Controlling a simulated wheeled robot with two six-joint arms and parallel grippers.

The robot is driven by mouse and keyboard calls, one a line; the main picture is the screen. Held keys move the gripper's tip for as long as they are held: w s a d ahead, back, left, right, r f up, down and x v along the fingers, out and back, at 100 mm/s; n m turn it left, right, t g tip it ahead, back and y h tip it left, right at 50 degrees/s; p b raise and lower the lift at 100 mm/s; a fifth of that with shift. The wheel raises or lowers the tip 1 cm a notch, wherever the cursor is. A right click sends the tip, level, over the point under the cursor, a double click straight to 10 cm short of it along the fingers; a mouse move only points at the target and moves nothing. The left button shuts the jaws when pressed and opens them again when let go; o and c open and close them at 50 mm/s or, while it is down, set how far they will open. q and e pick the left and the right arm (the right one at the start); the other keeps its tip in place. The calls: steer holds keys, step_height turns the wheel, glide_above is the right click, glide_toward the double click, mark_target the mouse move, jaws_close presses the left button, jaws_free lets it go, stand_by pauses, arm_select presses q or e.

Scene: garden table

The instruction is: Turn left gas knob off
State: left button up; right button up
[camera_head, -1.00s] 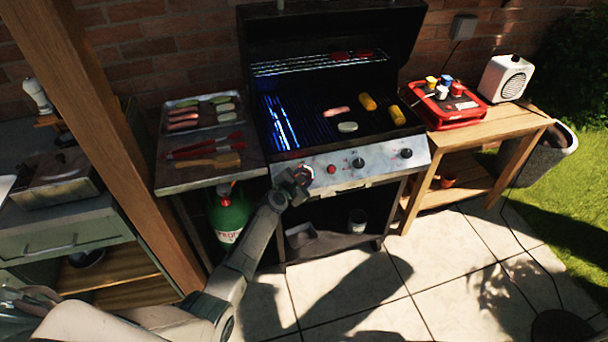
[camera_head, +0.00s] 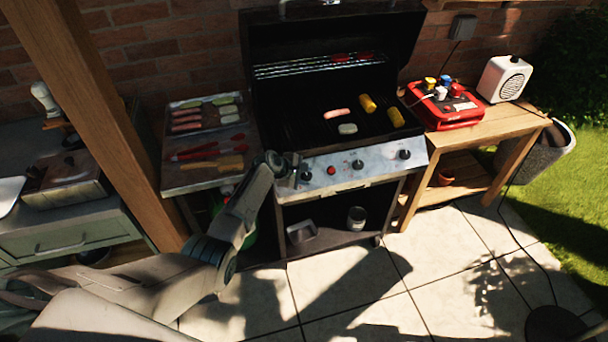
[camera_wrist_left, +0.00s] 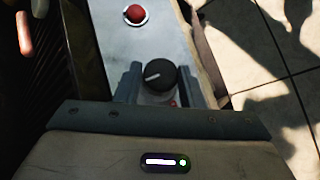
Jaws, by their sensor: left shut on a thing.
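The grill's steel front panel (camera_head: 345,168) carries a left gas knob (camera_head: 306,175), a red button (camera_head: 332,170), a middle knob (camera_head: 357,164) and a right knob (camera_head: 404,154). My left gripper (camera_head: 298,173) is at the left knob. In the left wrist view, the black left knob (camera_wrist_left: 160,74) sits between my left gripper's fingers (camera_wrist_left: 159,88), which are shut on it. Its white mark points sideways and slightly down to the left. No blue flame shows on the left of the grill grate (camera_head: 300,122). My right gripper is not in view.
A side shelf (camera_head: 205,182) left of the grill holds trays of food and tongs. A wooden table (camera_head: 475,132) at right bears a red device (camera_head: 440,112) and a white speaker (camera_head: 505,78). A wooden post (camera_head: 95,110) stands at left.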

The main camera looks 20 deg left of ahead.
arm_select(q)
steer(key=shift+m+g, duration=0.4)
stand_by(0.3)
steer(key=o, duration=1)
steer(key=shift+s+a+r, duration=0.2)
steer(key=shift+r, duration=0.1)
steer(key=b+v, duration=0.1)
steer(key=v, duration=0.9)
steer(key=shift+d, duration=0.1)
